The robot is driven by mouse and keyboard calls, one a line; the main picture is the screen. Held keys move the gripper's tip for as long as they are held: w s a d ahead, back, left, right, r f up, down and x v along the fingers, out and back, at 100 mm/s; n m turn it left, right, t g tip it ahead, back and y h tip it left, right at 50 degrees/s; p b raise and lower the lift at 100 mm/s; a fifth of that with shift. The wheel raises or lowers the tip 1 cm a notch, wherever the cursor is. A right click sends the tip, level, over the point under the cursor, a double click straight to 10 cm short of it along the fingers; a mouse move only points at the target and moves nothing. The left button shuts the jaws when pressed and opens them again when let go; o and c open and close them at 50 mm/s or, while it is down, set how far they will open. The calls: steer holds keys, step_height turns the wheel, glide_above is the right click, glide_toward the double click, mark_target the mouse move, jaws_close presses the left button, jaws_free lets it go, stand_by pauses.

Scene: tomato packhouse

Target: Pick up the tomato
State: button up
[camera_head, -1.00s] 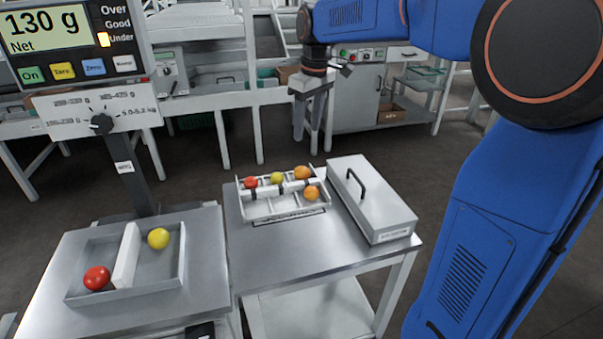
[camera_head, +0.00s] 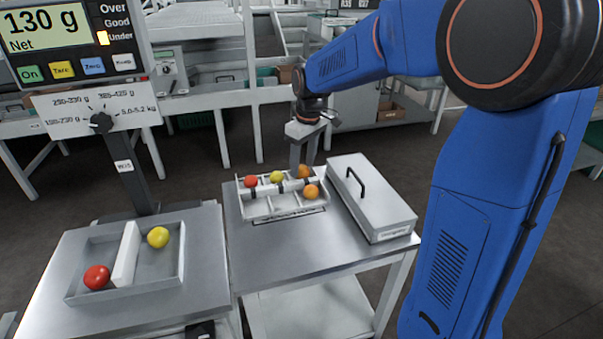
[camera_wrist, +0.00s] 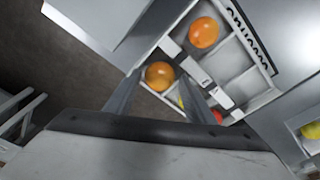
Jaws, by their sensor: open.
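The sectioned tray (camera_head: 258,208) holds a red tomato (camera_head: 251,181), a yellow tomato (camera_head: 277,177) and two orange tomatoes, one at the back right (camera_head: 303,171) and one at the front right (camera_head: 312,191). The scale pan (camera_head: 183,262) holds another red tomato (camera_head: 97,278) and a yellow one (camera_head: 158,238), apart on either side of a divider. My gripper (camera_head: 303,160) is open and empty, above the tray's back right corner. In the wrist view the back orange tomato (camera_wrist: 159,75) shows between the fingers; the tray's yellow and red tomatoes are partly hidden by a finger.
A grey lidded box (camera_head: 372,200) with a black handle stands right of the tray on the same metal table (camera_head: 290,250). The scale display (camera_head: 45,30) reads 130 g net, with the lamp beside "Under" lit. The table front is clear.

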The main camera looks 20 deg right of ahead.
steer(key=shift+w+f, duration=0.1)
steer(key=shift+f, duration=0.75)
steer(key=c, duration=0.5)
steer(key=shift+r, duration=0.1)
